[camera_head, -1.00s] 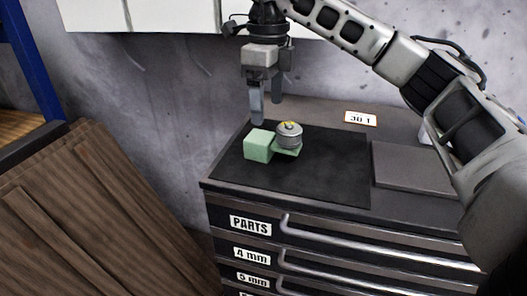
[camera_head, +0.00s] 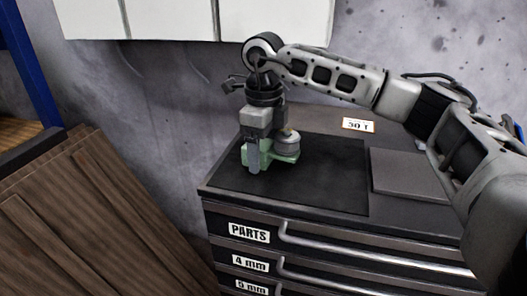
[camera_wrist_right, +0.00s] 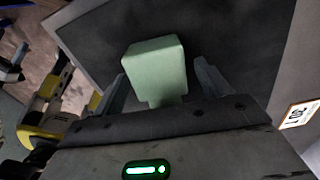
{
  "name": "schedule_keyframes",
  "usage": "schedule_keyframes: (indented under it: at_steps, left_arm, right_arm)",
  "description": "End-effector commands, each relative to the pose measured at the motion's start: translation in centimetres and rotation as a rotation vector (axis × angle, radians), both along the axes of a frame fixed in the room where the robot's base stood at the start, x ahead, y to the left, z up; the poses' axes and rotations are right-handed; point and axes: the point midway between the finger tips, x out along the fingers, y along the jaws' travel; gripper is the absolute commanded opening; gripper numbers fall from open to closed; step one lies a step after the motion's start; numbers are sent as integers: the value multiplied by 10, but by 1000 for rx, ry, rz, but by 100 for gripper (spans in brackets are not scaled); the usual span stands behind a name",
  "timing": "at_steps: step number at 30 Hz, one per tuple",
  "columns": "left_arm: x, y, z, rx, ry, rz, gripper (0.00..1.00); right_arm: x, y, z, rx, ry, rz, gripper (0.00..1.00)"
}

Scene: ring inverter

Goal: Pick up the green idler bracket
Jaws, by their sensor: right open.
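The green idler bracket (camera_head: 266,155) sits on the black mat on top of the drawer cabinet. It has a block-like end and a flat arm that carries a grey round pulley (camera_head: 287,142). My right gripper (camera_head: 254,160) points down over the block end, and one finger hides part of it in the head view. In the right wrist view, the green block (camera_wrist_right: 156,68) lies between the two open fingers of the right gripper (camera_wrist_right: 161,80), with a gap on each side. The pulley is hidden there. My left gripper is not in view.
The black mat (camera_head: 330,180) has clear room right of the bracket. A flat grey plate (camera_head: 410,176) lies at the right of the cabinet top. Brown wooden boards (camera_head: 95,225) lean at the left.

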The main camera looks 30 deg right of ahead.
Motion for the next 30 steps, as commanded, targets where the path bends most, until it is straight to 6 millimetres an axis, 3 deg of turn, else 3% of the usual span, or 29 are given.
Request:
schedule_keyframes:
  at_steps: [1,8,20,30]
  left_arm:
    - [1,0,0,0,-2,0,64]
    - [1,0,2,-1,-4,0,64]
    - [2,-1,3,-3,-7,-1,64]
    - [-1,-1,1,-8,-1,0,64]
  right_arm:
    - [0,0,0,0,0,0,71]
    - [0,0,1,0,0,0,7]
    - [1,0,8,2,-7,0,6]
    - [-5,4,42,4,-7,4,6]
